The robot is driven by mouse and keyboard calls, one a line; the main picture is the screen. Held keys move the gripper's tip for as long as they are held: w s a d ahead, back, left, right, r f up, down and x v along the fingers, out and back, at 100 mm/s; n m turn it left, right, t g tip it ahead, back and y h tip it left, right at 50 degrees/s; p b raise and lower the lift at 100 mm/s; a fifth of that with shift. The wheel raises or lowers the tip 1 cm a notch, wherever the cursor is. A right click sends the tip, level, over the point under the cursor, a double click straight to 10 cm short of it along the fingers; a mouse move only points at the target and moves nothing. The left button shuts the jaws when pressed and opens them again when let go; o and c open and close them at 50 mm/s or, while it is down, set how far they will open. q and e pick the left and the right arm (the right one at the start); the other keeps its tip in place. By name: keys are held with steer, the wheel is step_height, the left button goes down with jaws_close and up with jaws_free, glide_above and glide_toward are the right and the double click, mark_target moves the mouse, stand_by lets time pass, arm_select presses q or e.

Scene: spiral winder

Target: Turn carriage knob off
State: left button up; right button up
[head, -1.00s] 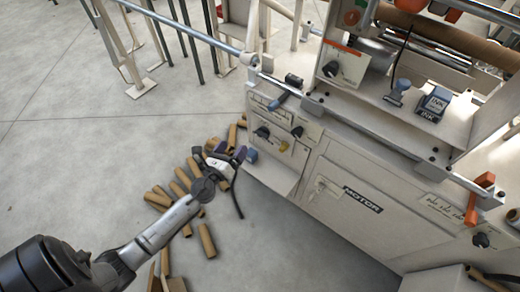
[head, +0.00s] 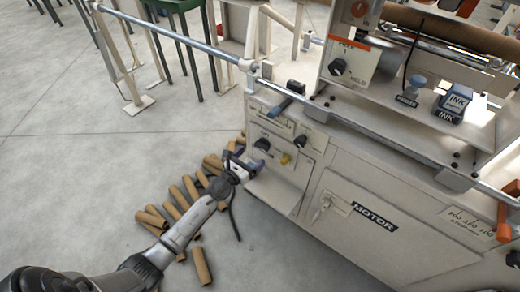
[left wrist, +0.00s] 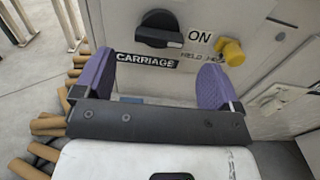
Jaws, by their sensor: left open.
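The carriage knob (left wrist: 160,30) is a black rotary knob on the cream machine panel, above a black "CARRIAGE" label (left wrist: 148,60). Its pointer end points right, toward the word "ON". In the head view the knob (head: 262,145) is on the lower left panel, just by my gripper. My left gripper (left wrist: 158,75) is open and empty, with its purple finger pads spread below the knob, one to each side. In the head view my left gripper (head: 246,162) is close in front of the panel. My right gripper is not in view.
A yellow button (left wrist: 231,51) sits right of the knob, close to the right finger. Another black knob (head: 300,141) is farther right on the panel. Cardboard tubes (head: 201,264) lie on the floor beside and below my arm. A metal rail (head: 195,40) runs above the panel.

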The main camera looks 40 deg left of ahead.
mark_target(260, 148)
arm_select(q)
steer(key=shift+w+a+b, duration=0.1)
steer(key=shift+w+b, duration=0.7)
steer(key=shift+w, duration=2.2)
steer(key=shift+c, duration=0.3)
steer(key=c, duration=0.9)
steer(key=shift+o, duration=0.2)
